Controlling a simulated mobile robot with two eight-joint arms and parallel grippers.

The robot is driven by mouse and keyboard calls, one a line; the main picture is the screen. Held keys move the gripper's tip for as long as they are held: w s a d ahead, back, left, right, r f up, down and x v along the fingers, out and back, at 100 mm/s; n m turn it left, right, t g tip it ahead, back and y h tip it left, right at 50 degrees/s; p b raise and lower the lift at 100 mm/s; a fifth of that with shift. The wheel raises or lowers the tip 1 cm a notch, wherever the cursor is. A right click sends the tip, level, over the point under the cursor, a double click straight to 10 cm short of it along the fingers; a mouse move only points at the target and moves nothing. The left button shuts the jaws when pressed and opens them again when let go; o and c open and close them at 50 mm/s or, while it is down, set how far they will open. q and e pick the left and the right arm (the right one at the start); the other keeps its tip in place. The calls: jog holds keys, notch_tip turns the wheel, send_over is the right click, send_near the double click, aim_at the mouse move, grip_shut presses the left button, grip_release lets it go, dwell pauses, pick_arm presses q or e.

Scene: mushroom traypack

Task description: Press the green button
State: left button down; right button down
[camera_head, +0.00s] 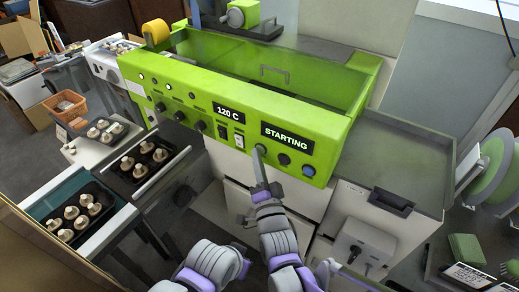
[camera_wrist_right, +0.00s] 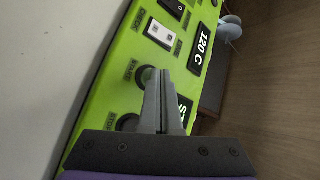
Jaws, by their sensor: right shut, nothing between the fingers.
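The green machine's front panel (camera_head: 235,115) carries a row of round buttons under a display reading "STARTING" (camera_head: 287,138). The leftmost of these buttons (camera_head: 261,149) is at the tip of my right gripper (camera_head: 259,158). In the right wrist view this button (camera_wrist_right: 143,76) sits beside a "START" label and looks dark, so its green colour does not show clearly. My right gripper (camera_wrist_right: 163,76) is shut and empty, its fingertips over the button's edge, partly hiding it. Whether they touch cannot be told. My left gripper is not in view.
Another round button (camera_wrist_right: 127,122), labelled "STOP", lies beside it. A blue button (camera_head: 308,170) sits at the panel's right end. A "120 C" display (camera_head: 229,114) and switches are left of the fingertips. Trays of mushrooms (camera_head: 112,178) stand at the left. A grey tray (camera_head: 420,150) is at the right.

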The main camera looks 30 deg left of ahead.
jog(key=shift+s, duration=0.6)
